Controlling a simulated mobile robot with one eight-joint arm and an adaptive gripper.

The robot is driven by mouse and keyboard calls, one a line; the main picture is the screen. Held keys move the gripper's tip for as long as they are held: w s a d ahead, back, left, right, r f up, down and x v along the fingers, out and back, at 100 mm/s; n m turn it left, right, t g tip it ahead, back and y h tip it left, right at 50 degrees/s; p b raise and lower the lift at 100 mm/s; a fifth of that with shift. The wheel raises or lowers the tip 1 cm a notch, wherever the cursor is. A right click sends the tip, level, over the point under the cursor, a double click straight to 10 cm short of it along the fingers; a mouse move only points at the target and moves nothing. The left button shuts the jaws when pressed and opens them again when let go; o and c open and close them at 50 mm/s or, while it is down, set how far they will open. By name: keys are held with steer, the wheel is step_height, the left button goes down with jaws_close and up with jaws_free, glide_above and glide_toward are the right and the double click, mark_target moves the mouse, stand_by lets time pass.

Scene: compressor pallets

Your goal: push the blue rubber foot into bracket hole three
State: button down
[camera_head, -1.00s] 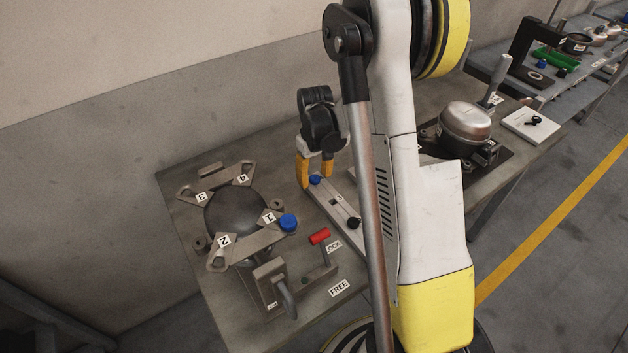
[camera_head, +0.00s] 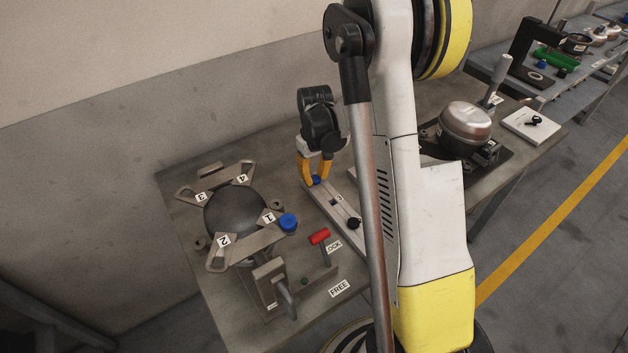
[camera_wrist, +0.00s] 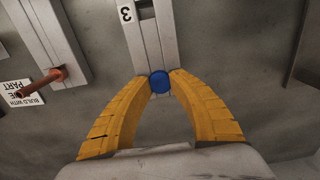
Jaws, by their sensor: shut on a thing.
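The blue rubber foot (camera_wrist: 160,82) is between the yellow fingertips of my gripper (camera_wrist: 160,84) in the wrist view. It sits at the end of a grey rail marked 3 (camera_wrist: 143,30). In the head view my gripper (camera_head: 316,181) is shut on the blue foot (camera_head: 316,180) at the far end of the rail (camera_head: 335,200). Bracket arm three (camera_head: 201,197) is at the left of the dark round compressor (camera_head: 235,213). Its hole is too small to make out. Another blue foot (camera_head: 288,222) sits at the end of arm one (camera_head: 268,218).
A clamp (camera_head: 272,280) and a red-handled lever (camera_head: 320,236) stand at the front of the table, near the FREE label (camera_head: 339,288). A second compressor (camera_head: 465,122) stands at the right.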

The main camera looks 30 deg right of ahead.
mark_target(315, 178)
steer(key=shift+r, duration=0.15)
steer(key=shift+r+p, duration=1.85)
steer(key=shift+r, duration=1)
